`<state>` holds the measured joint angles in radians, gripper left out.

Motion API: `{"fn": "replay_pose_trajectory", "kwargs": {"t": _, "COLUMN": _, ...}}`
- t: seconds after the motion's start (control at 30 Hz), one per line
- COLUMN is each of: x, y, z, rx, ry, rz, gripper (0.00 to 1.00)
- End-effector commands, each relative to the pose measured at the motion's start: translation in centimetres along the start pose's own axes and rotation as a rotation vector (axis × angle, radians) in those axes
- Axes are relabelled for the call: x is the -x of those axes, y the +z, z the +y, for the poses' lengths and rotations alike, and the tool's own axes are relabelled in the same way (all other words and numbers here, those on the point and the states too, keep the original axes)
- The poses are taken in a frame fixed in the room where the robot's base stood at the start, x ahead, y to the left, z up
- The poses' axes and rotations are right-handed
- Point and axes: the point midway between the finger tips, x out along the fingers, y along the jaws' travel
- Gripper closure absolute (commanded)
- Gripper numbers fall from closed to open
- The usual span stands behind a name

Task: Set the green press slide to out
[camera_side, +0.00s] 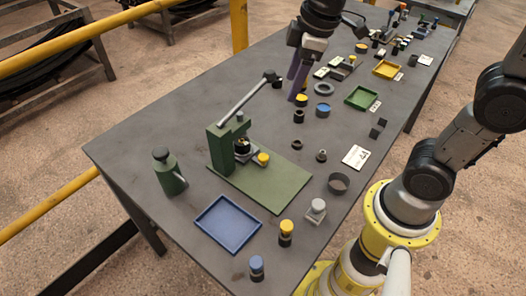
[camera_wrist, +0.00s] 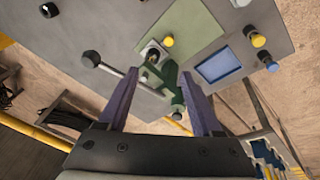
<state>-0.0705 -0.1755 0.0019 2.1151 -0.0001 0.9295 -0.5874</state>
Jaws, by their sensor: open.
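The green press stands on a green base plate (camera_side: 275,188), with an upright green column (camera_side: 218,150). Its long grey lever (camera_side: 245,97) slants up to the right and ends in a black knob. A small grey slide (camera_side: 246,157) with a yellow knob (camera_side: 263,159) sits low in front of the column; how far it is drawn out is hard to tell. In the wrist view the yellow knob (camera_wrist: 167,41) shows beyond the column. My gripper (camera_side: 296,87), with purple fingers, is open and empty, above the table, right of the lever's knob and apart from the press.
A blue tray (camera_side: 229,222), a green bottle (camera_side: 168,172), yellow-topped (camera_side: 286,233) and blue-topped (camera_side: 256,267) cylinders and a grey block (camera_side: 316,210) surround the press. Small black parts, a label card (camera_side: 356,157) and green and yellow trays lie farther back.

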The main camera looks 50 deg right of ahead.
Motion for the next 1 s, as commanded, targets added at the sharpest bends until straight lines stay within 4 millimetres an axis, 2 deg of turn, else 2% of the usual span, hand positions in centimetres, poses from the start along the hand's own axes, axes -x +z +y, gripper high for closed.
{"fn": "replay_pose_trajectory", "kwargs": {"t": 0.03, "x": -1.6, "y": -1.1, "z": 0.3, "rx": 0.034, "ry": -0.027, "rz": -0.034, "gripper": 0.33}}
{"fn": "replay_pose_trajectory", "kwargs": {"t": 0.1, "x": -3.5, "y": -2.3, "z": 0.6, "rx": 0.072, "ry": -0.057, "rz": -0.072, "gripper": 0.33}}
{"fn": "replay_pose_trajectory", "kwargs": {"t": 0.3, "x": -8.6, "y": -4.1, "z": 0.5, "rx": 0.114, "ry": -0.129, "rz": -0.166, "gripper": 0.33}}
{"fn": "replay_pose_trajectory", "kwargs": {"t": 0.4, "x": -10.1, "y": -4.1, "z": 0.0, "rx": 0.122, "ry": -0.152, "rz": -0.199, "gripper": 0.33}}
{"fn": "replay_pose_trajectory", "kwargs": {"t": 0.67, "x": -12.2, "y": -3.6, "z": -0.6, "rx": 0.128, "ry": -0.167, "rz": -0.219, "gripper": 0.33}}
{"fn": "replay_pose_trajectory", "kwargs": {"t": 1.0, "x": -18.3, "y": -2.1, "z": -1.6, "rx": 0.127, "ry": -0.168, "rz": -0.221, "gripper": 0.33}}
